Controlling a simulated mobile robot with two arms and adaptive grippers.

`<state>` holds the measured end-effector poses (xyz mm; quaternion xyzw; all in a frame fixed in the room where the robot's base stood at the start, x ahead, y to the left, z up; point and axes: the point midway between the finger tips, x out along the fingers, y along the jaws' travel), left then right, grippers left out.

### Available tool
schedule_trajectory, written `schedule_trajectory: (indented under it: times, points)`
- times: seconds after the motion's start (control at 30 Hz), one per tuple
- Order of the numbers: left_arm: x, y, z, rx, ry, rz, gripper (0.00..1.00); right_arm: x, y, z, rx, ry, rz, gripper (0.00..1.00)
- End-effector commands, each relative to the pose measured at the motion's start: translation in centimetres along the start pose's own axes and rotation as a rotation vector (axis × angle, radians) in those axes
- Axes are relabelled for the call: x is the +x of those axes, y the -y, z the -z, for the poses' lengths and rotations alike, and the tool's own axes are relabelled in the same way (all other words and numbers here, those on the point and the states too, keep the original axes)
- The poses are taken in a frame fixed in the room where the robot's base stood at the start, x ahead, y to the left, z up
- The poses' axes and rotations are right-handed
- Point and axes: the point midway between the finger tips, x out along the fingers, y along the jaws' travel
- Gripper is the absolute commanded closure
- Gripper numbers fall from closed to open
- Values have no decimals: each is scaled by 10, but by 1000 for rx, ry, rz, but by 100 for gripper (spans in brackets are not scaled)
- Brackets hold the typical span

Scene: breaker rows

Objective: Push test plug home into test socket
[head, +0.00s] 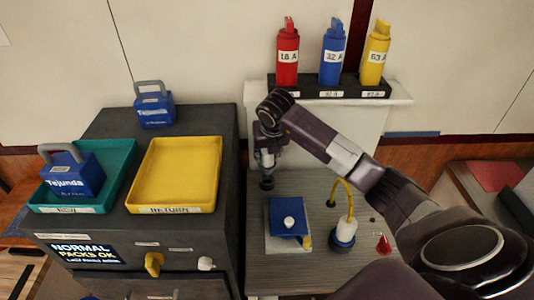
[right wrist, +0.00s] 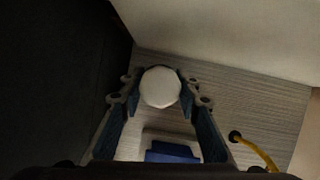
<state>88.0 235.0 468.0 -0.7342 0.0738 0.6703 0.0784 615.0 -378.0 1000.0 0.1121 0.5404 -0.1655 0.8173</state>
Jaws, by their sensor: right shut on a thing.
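A white plug-like piece (head: 347,233) with a yellow cord stands upright on a round blue base on the grey bench. It looks like the test plug in its socket; how deep it sits I cannot tell. My right gripper (head: 267,172) points down behind and left of it, well apart. In the right wrist view, my right gripper (right wrist: 160,92) is shut on a white round thing (right wrist: 160,86) between its fingertips. In the head view this thing is hard to make out. My left gripper is not in view.
A blue block (head: 284,213) with a white knob sits on a pale plate near my right gripper. A small red piece (head: 384,244) lies to the right. A rack (head: 310,90) holds red, blue and yellow breakers behind. A yellow tray (head: 176,172) is on the left cabinet.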

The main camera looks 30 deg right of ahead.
Motion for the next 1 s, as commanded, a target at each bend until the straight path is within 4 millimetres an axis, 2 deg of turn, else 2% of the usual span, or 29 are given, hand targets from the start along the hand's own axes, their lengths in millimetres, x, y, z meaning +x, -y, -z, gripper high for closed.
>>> schedule_trajectory:
  times: [0.1, 0.3, 1.0]
  points:
    - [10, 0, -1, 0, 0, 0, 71, 15, -1, 7, -1, -3, -1, 98]
    - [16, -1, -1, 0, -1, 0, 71, 26, 0, 12, -2, -2, 0, 98]
    - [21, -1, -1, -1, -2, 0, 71, 27, 0, 14, -3, 1, 1, 98]
